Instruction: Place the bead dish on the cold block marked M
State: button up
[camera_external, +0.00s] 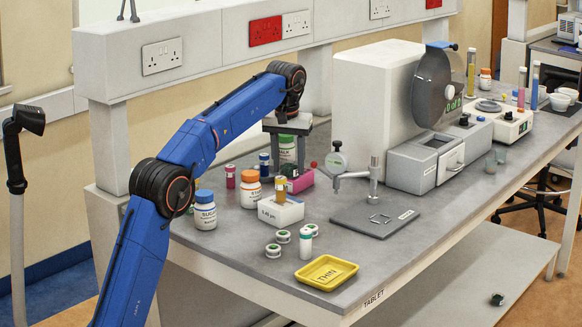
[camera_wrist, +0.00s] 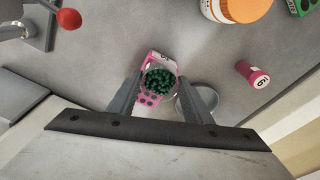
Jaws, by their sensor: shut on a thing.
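In the wrist view my gripper (camera_wrist: 160,82) is shut on the bead dish (camera_wrist: 159,77), a small clear round dish full of dark green beads. A pink block (camera_wrist: 149,98) with round wells and a white label shows beneath the dish, partly covered by it. I cannot read the label's mark surely, nor tell whether the dish touches the block. In the external view my gripper (camera_external: 287,136) points down over the bench at the back, near the pink block (camera_external: 301,181).
A pink vial (camera_wrist: 252,75), an orange-lidded jar (camera_wrist: 238,8) and a clear round vessel (camera_wrist: 206,97) are close to the gripper. A stand with a red knob (camera_wrist: 69,18) is at upper left. In the external view a yellow tray (camera_external: 327,286) lies at the bench's front edge.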

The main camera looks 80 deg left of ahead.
aim_at(288, 165)
jog(key=o, duration=1.1)
jog(key=shift+f, duration=0.1)
jog(key=r, duration=0.6)
jog(key=shift+d+r, duration=0.3)
jog(key=shift+r, duration=0.1)
jog(key=shift+s+d+r, duration=0.1)
jog(key=shift+s+r, duration=0.05)
jog(key=shift+r, duration=0.3)
jog(key=shift+d, duration=0.1)
